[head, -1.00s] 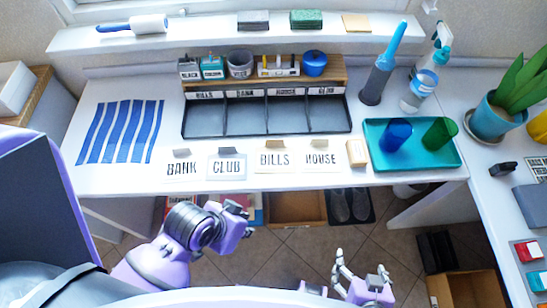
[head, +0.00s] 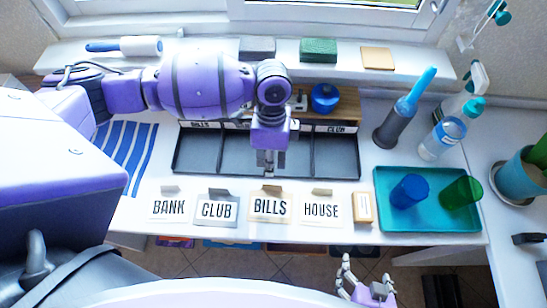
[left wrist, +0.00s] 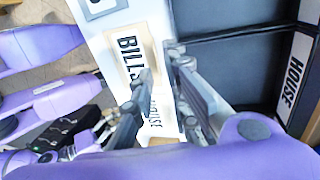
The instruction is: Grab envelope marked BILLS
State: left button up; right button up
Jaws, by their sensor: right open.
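The BILLS envelope (head: 270,207), cream with black letters and a tan flap, lies flat near the table's front edge, between the CLUB (head: 217,209) and HOUSE (head: 321,209) envelopes. It also shows in the left wrist view (left wrist: 128,55), just past the fingers. My left gripper (head: 269,170) points down over the black divided tray (head: 208,153), just behind the BILLS envelope. Its fingers (left wrist: 160,100) are apart with nothing held. My right gripper (head: 362,278) is open, low in front of the table.
The BANK envelope (head: 168,207) lies at the left of the row. A small tan box (head: 362,207) stands right of HOUSE. Beyond it is a teal tray (head: 430,222) with a blue cup (head: 410,190) and a green cup (head: 461,192). A striped cloth (head: 125,150) lies left.

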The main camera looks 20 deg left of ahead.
aim_at(269, 185)
pick_arm(q)
jog(key=shift+s+d+f, duration=0.1)
jog(key=shift+s+f, duration=0.9)
jog(key=shift+f, duration=0.3)
jog(key=x, duration=0.4)
jog(key=shift+w+f, duration=0.15)
jog(key=shift+f, duration=0.15)
jog(key=shift+w, duration=0.1)
grip_shut()
pick_arm(e)
jog(key=shift+s, duration=0.55)
pick_arm(q)
jog(key=shift+r, duration=0.1)
pick_arm(e)
jog(key=shift+r, duration=0.1)
